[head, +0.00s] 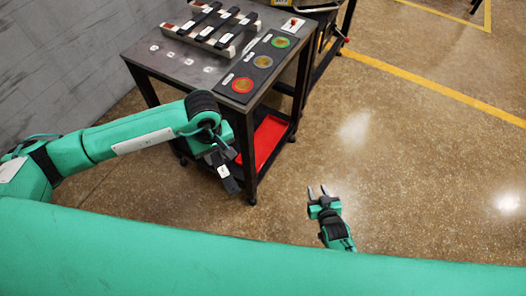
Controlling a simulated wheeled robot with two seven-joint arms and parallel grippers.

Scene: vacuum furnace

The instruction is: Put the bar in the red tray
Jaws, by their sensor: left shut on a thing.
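My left gripper (219,157) is shut on a dark bar (229,184) with a white label. The bar hangs tilted in front of the table's near leg, and the gripper hides its upper part. The red tray (265,140) is on the lower shelf of the dark table, to the right of the bar and apart from it. The table top and legs hide part of the tray. My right gripper (319,192) is open and empty over the floor, right of the table.
The dark wheeled table (180,66) carries a rack with several labelled dark bars (213,27) and a panel with red, tan and green discs (263,62). A second dark frame stands behind it. The floor to the right is clear.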

